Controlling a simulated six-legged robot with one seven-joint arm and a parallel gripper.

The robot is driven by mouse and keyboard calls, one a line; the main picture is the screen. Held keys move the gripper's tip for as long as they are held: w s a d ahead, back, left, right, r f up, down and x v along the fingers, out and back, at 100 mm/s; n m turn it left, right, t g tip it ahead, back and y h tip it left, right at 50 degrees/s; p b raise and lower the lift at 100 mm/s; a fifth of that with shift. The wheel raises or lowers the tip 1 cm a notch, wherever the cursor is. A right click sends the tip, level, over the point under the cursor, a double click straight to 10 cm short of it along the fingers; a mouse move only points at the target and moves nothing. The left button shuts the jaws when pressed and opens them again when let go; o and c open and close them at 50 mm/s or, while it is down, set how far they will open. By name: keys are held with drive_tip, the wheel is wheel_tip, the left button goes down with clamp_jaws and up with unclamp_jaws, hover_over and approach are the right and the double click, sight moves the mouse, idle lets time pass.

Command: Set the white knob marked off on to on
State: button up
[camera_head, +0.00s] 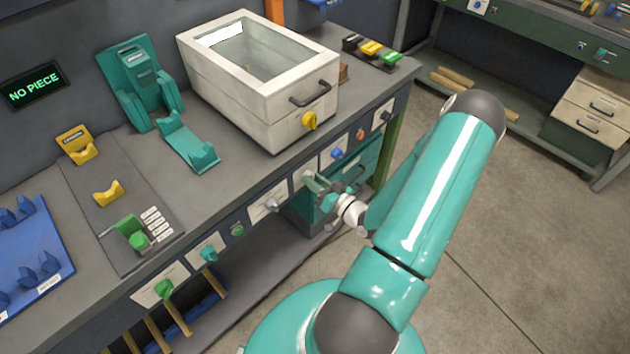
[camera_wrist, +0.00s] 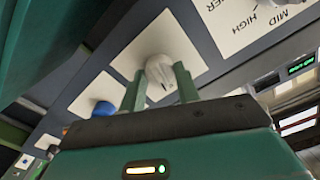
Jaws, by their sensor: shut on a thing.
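The white knob (camera_wrist: 157,66) sits on a pale plate on the bench's front panel. In the wrist view my gripper (camera_wrist: 160,82) has one finger on each side of it, shut on it. In the head view my gripper (camera_head: 319,187) reaches the panel from the right, at the same white knob (camera_head: 308,174), which its fingers partly cover. I cannot read on or off marks on the plate, nor tell where the knob points.
A pale grey knob (camera_head: 271,204) is left of my gripper; a blue knob (camera_head: 337,153) is to the right, also in the wrist view (camera_wrist: 103,108). A lidded white box (camera_head: 262,110) with a yellow knob (camera_head: 309,121) stands above. A display (camera_head: 34,87) reads NO PIECE.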

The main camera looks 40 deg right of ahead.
drive_tip(key=shift+m, duration=0.8)
drive_tip(key=o, duration=1)
drive_tip(key=s, duration=1.3)
drive_tip(key=shift+s+d, duration=0.15)
drive_tip(key=shift+s, duration=0.25)
